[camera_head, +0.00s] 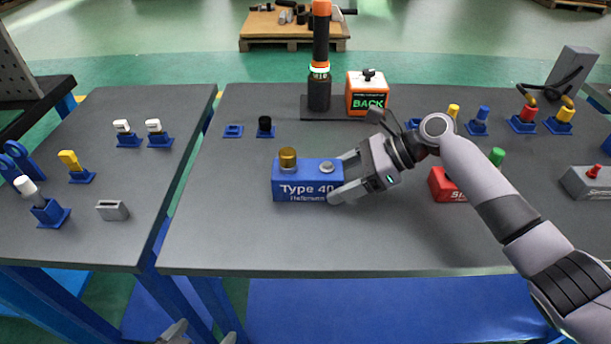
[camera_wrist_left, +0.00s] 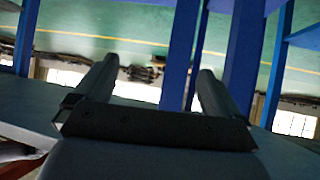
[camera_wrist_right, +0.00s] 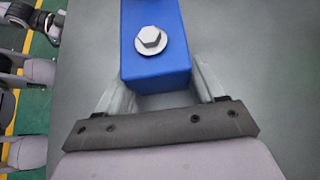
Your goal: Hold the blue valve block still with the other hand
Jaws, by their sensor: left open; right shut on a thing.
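The blue valve block (camera_head: 307,188), marked "Type 40", lies on the dark grey table with a brass knob (camera_head: 288,157) on its left and a silver hex bolt (camera_head: 327,166) on its right. My right gripper (camera_head: 341,178) reaches in from the right and is shut on the block's right end. In the right wrist view the blue block (camera_wrist_right: 155,62) sits between the two fingers (camera_wrist_right: 160,92), with the bolt on top. My left gripper (camera_head: 196,338) shows only partly at the bottom edge, below the table front. In the left wrist view its fingers (camera_wrist_left: 158,80) are apart and empty.
A red block (camera_head: 447,184) with a green cap stands right of my right gripper. An orange "BACK" box (camera_head: 367,95) and a tall black-orange post (camera_head: 320,60) stand behind. The left table (camera_head: 120,235) holds small stands. The table in front of the block is clear.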

